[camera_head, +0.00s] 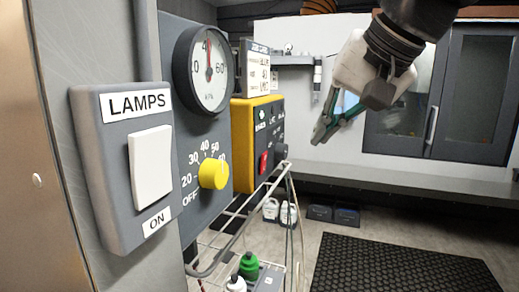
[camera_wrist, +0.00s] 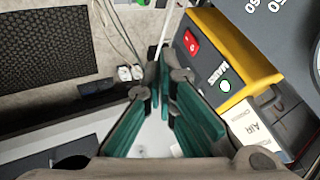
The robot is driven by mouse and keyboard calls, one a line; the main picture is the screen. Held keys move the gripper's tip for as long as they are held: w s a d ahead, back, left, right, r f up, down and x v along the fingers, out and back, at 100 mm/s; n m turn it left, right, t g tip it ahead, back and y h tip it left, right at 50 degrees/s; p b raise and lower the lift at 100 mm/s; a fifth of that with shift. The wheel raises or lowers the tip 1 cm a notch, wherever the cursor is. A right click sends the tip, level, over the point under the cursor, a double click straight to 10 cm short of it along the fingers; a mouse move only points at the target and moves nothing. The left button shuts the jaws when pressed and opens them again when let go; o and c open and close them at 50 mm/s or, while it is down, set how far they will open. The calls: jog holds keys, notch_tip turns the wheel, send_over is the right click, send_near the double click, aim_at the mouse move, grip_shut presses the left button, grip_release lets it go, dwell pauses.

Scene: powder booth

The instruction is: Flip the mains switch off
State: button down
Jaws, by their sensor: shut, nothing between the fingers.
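The mains box is yellow with a dark grey front (camera_head: 243,150). In the wrist view the red switch (camera_wrist: 191,42) shows at the upper right of the gripper, with white marks too small to read. Which way the switch is tipped I cannot tell. My gripper (camera_head: 322,132) has teal fingers and is shut and empty. It hangs to the right of the box, apart from it; its fingers also show in the wrist view (camera_wrist: 160,86).
Nearer on the left are a LAMPS switch (camera_head: 152,167) labelled ON, a round gauge (camera_head: 208,70) and a yellow knob (camera_head: 213,173). A wire cart (camera_head: 235,245) with bottles stands below. A black mat (camera_head: 405,265) lies on the floor. The space between gripper and box looks clear.

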aim_at(263, 163)
dwell(0.3)
jog(key=w+a+f+p, duration=0.1)
jog(key=w+a+f, duration=0.5)
jog(key=w+f, duration=0.1)
jog(key=shift+a+f+p, duration=0.15)
jog(key=shift+a+p, duration=0.15)
jog(key=shift+a, duration=0.05)
dwell(0.3)
